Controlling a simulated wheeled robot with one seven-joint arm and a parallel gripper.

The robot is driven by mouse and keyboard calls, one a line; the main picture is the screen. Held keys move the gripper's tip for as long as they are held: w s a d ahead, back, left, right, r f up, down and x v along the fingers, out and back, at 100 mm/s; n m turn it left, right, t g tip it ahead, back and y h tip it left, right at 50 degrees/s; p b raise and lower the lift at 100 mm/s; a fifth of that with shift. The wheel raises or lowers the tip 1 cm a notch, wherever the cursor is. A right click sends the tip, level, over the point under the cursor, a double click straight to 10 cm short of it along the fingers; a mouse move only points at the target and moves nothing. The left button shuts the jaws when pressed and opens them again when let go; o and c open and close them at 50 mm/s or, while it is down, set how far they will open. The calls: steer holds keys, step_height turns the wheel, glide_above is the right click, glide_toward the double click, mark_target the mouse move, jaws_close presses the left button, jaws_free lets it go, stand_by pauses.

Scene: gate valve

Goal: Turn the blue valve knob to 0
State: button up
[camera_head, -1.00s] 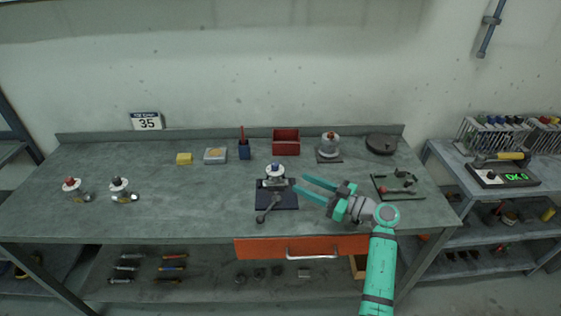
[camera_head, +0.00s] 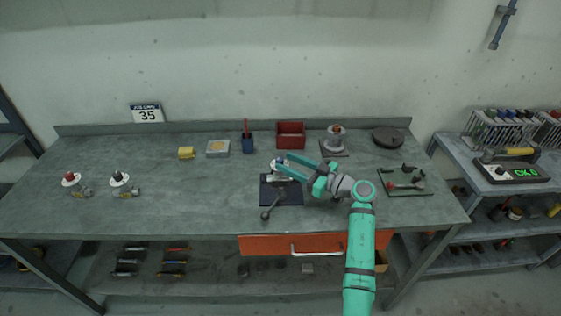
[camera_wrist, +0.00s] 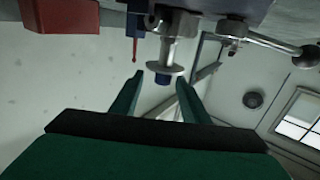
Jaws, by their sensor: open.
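The valve with the blue knob (camera_wrist: 163,79) stands on a dark base plate (camera_head: 292,197) near the middle of the bench. The knob sits by a pale round disc on a metal stem, and its set position cannot be read. My gripper (camera_head: 281,161) is open and reaches in from the right at knob height; its fingers partly hide the valve. In the wrist view, my gripper (camera_wrist: 158,90) has one green finger on each side of the knob, with visible gaps. The knob shows near and between the fingertips; contact is not visible.
A lever with a ball end (camera_head: 265,214) juts out in front of the valve. A red bin (camera_head: 291,138), a blue holder (camera_head: 248,149) and a red-topped valve (camera_head: 335,140) stand behind. A tray of parts (camera_head: 404,182) is at right.

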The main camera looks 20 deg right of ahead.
mark_target(283, 162)
steer(key=shift+a+x, duration=0.25)
steer(key=shift+x, duration=1.6)
steer(key=shift+s, duration=0.2)
steer(key=shift+c, duration=0.5)
jaws_close()
steer(key=shift+s+d+f+m+t+h, duration=0.1)
steer(key=shift+d+m+t+h, duration=0.05)
steer(key=shift+m+t+h, duration=0.2)
